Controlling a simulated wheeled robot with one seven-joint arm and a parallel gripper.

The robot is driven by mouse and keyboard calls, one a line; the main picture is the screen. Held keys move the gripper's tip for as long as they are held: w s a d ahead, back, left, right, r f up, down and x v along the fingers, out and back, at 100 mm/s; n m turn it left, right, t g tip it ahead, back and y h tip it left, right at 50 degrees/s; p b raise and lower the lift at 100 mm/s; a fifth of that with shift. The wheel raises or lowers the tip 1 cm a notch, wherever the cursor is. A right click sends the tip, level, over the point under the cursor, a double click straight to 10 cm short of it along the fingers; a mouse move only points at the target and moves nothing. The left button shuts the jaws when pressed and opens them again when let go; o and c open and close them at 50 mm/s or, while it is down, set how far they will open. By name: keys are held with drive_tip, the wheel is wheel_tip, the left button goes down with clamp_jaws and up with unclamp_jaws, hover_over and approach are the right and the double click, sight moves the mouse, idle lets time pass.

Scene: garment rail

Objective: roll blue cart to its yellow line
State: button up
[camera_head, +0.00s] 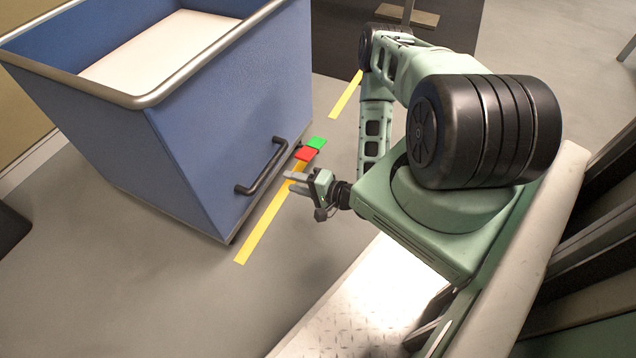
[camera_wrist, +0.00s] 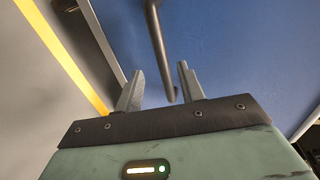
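The blue cart (camera_head: 200,135) stands at the left with a metal rim and a black bar handle (camera_head: 262,168) on its near face. The yellow line (camera_head: 262,222) runs on the floor just in front of the cart's lower edge; a narrow strip of floor shows between them at the near end. My gripper (camera_head: 293,182) is open and empty beside the handle. In the wrist view, the handle (camera_wrist: 160,50) ends between the two fingers as seen, but contact does not show. The cart's blue face (camera_wrist: 235,50) and the yellow line (camera_wrist: 65,55) show there too.
A pale board or load (camera_head: 160,48) is inside the cart. Grey floor (camera_head: 150,290) is clear at the front left.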

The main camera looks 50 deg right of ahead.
drive_tip(key=p+v, duration=0.1)
drive_tip(key=v, duration=0.6)
idle(0.4)
